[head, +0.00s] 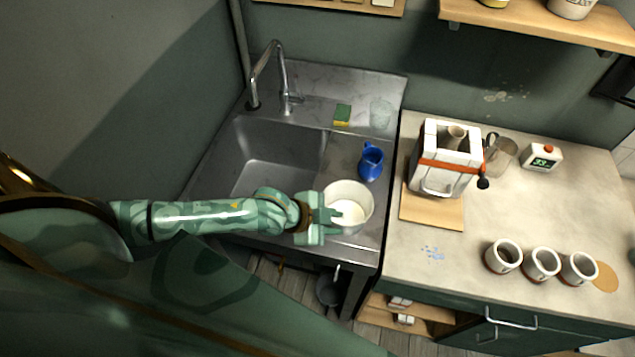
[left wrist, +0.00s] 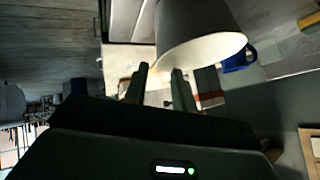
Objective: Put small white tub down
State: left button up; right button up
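The small white tub (head: 362,213) is upright at the front of the sink's drainboard, with something white inside it. In the left wrist view the tub (left wrist: 194,27) appears upside down, just beyond the fingertips. My left gripper (head: 328,220) is at the tub's left front side in the head view. In the left wrist view its two fingers (left wrist: 160,72) stand apart with a clear gap between them, near the tub's rim. I cannot tell whether a finger still touches the rim. My right gripper is not in view.
A blue jug (head: 371,162) stands just behind the tub. The sink basin (head: 270,158) is to the left. A green and yellow sponge (head: 342,115) and a clear glass (head: 381,114) are at the back. A coffee machine (head: 443,160) and three cups stand on the right counter (head: 560,200).

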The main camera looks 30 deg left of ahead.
pick_arm(q)
jog(key=p+v, duration=0.1)
jog(key=v, duration=0.8)
